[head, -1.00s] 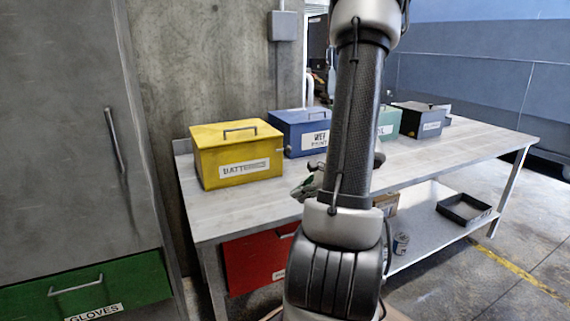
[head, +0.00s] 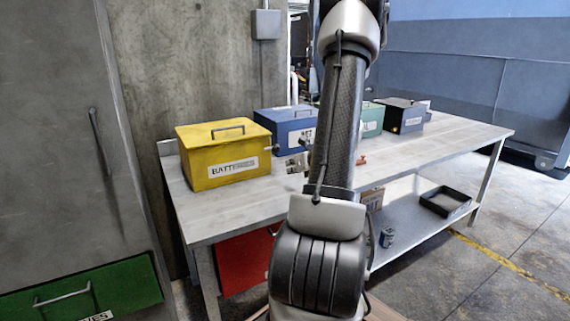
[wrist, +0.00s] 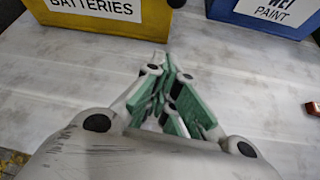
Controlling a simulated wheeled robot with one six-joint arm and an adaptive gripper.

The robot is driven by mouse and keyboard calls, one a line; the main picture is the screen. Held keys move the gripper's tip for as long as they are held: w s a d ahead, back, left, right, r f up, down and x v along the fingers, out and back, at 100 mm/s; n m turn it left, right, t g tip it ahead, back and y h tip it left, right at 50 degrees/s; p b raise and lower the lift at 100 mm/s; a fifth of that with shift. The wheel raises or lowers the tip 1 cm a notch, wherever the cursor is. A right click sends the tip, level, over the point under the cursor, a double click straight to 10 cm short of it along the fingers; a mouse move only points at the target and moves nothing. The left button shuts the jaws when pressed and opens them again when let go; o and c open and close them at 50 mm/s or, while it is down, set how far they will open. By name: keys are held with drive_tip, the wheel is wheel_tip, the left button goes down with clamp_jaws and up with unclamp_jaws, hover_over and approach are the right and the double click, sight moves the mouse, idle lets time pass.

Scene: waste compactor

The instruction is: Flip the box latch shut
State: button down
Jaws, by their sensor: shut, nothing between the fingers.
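A yellow box (head: 222,155) labelled BATTERIES stands on the left end of the bench, its lid down. A small dark latch-like piece (wrist: 176,3) shows at its right edge in the wrist view; whether it is a latch, and its position, I cannot tell. The box front also shows in the wrist view (wrist: 150,32). A blue box (head: 287,125) labelled WET PAINT stands to its right. My gripper (wrist: 166,82) is shut and empty above the bench top, in front of the gap between these boxes. In the head view my gripper (head: 297,163) is partly hidden by my arm.
A teal box (head: 372,120) and a black box (head: 402,115) stand farther right. A small red object (wrist: 312,109) lies right of my gripper. A shelf below holds a black tray (head: 446,202) and a can (head: 387,237).

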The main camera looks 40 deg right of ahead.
drive_tip(key=x, duration=0.8)
drive_tip(key=shift+w+f, duration=0.1)
drive_tip(key=shift+w, duration=0.05)
drive_tip(key=shift+w+d, duration=0.25)
drive_tip(key=shift+w, duration=0.35)
wheel_tip(320, 180, up, 2)
drive_tip(key=shift+d+r, duration=0.15)
drive_tip(key=shift+r, duration=0.1)
drive_tip(key=shift+w+d+r, duration=0.1)
drive_tip(key=shift+d+r, duration=0.05)
drive_tip(key=shift+r, duration=0.35)
